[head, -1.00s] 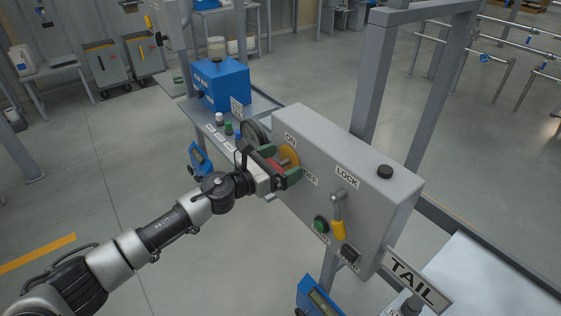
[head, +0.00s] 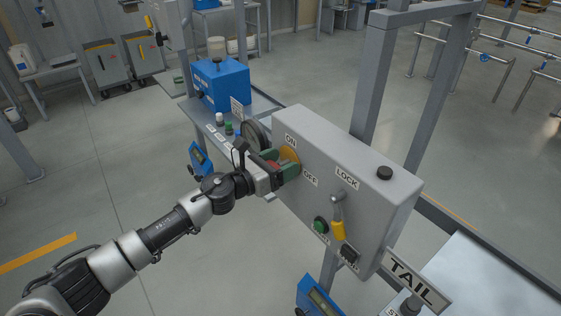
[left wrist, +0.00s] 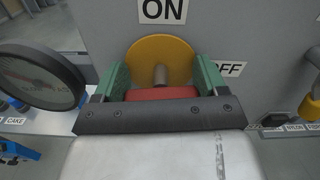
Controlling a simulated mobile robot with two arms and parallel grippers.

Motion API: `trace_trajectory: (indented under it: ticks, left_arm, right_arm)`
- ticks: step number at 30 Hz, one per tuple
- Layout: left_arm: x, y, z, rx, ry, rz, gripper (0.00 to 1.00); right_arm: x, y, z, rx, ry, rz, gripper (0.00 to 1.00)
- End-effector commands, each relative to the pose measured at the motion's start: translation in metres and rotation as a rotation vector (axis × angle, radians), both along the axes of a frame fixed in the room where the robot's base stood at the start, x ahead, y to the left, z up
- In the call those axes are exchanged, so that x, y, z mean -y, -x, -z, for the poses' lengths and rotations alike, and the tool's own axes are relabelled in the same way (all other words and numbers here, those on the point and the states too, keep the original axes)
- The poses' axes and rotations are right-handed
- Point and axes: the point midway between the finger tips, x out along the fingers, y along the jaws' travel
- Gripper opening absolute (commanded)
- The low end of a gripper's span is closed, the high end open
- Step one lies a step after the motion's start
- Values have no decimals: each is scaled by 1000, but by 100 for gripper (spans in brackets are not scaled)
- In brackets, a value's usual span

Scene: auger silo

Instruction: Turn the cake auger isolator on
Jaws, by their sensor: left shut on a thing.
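The isolator is a yellow disc (head: 289,156) with a red handle (left wrist: 160,93) on the front of a grey box (head: 365,205). The disc (left wrist: 163,52) also shows in the left wrist view, with an ON label (left wrist: 163,10) above it and an OFF label (left wrist: 228,69) to its right. My left gripper (head: 279,165) is at the disc, its green fingers shut on the red handle, one on each side. The fingers hide part of the handle, and I cannot tell its exact angle. My right gripper is not in view.
A LOCK label (head: 347,178) and a yellow padlock (head: 338,230) are right of the isolator. A green button (head: 320,225) and black switch (head: 349,254) sit below. A round dial (left wrist: 42,82) stands close to the left of my gripper. A blue box (head: 222,84) stands behind.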

Motion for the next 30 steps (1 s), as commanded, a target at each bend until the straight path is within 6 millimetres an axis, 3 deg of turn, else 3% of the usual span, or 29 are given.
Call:
trace_trajectory:
  ticks: [30]
  left_arm:
    - [-3,-4,1,-764,555,-2,49]
  right_arm:
    - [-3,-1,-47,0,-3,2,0]
